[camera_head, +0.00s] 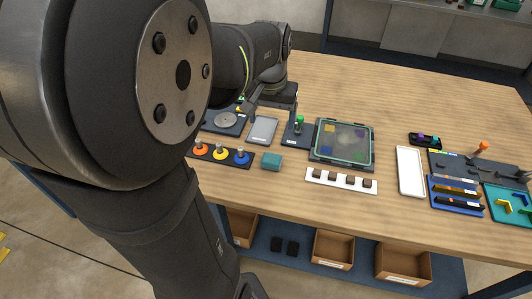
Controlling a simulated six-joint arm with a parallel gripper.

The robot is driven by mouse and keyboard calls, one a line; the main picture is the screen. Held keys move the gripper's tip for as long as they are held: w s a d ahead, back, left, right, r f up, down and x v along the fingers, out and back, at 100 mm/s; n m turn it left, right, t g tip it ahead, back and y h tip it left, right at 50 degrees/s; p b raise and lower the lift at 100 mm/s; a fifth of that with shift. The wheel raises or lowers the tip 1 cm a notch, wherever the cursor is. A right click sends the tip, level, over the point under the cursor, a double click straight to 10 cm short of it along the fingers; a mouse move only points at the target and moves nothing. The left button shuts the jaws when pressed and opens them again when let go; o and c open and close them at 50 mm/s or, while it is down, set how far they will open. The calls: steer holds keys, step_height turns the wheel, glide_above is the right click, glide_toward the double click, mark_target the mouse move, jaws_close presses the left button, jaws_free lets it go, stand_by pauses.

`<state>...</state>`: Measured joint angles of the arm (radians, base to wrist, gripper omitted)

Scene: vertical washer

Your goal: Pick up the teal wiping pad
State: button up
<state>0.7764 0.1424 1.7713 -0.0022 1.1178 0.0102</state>
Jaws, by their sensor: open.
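The teal wiping pad (271,161) is a small block lying on the wooden table near its front edge, just right of the strip with the coloured knobs. My gripper (245,110) is above the back-left fixtures, behind and to the left of the pad and apart from it. Its fingers are small and partly dark against the arm, and nothing shows between them. Part of my arm fills the left of the view and hides the table's left side.
A dark strip with orange, yellow and blue knobs (220,154) lies left of the pad. A grey plate (262,130) and a framed clear panel (343,144) lie behind it. A white strip with dark blocks (341,181) is to the right. Bare wood (291,178) lies between.

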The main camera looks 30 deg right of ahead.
steer(key=s+a+f+t+h, duration=0.1)
steer(key=s+a+t+h, duration=0.1)
steer(key=s+a, duration=0.2)
glide_above(271, 159)
steer(key=s+a, duration=0.2)
step_height(271, 159, down, 11)
steer(key=shift+s+r, duration=0.15)
steer(key=shift+r, duration=0.05)
steer(key=shift+w+d+x, duration=0.1)
steer(key=shift+w+x, duration=0.05)
steer(key=shift+x, duration=1.35)
steer(key=shift+w+d+x, duration=0.15)
steer(key=shift+x, duration=1.35)
steer(key=shift+r, duration=0.1)
steer(key=c, duration=1.1)
